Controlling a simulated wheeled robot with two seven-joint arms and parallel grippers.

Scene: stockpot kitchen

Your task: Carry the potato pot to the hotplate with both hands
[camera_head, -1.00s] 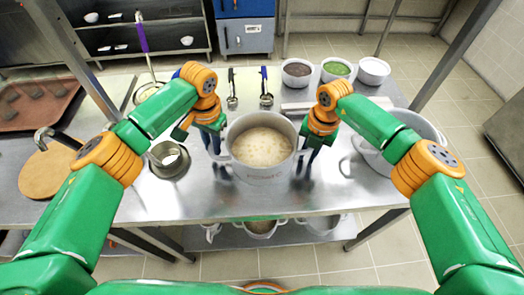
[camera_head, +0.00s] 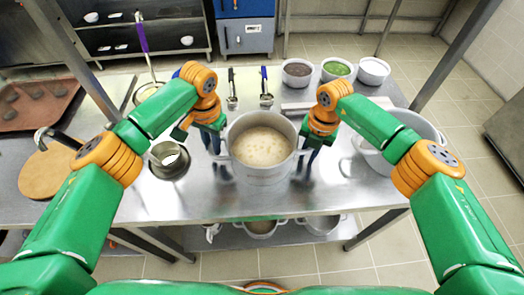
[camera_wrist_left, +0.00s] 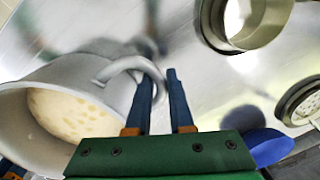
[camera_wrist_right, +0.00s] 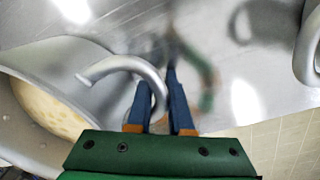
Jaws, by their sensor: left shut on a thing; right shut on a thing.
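The potato pot (camera_head: 262,178) is a grey two-handled pot with pale, lumpy contents, upright at the middle of the steel table. My left gripper (camera_head: 215,143) is shut on its left handle, and the handle (camera_wrist_left: 122,66) curves to the fingers in the left wrist view. My right gripper (camera_head: 306,157) is shut on the right handle, which shows as a curved bar (camera_wrist_right: 118,66) in the right wrist view. I cannot tell whether the pot's base touches the table. I cannot make out a hotplate in these views.
A small metal pot (camera_head: 168,172) stands close left of my left gripper. A large grey pot (camera_head: 372,160) is right of my right gripper. Ladles and three bowls (camera_head: 337,69) are at the back. A round brown board (camera_head: 45,178) and a tray (camera_head: 30,122) lie left.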

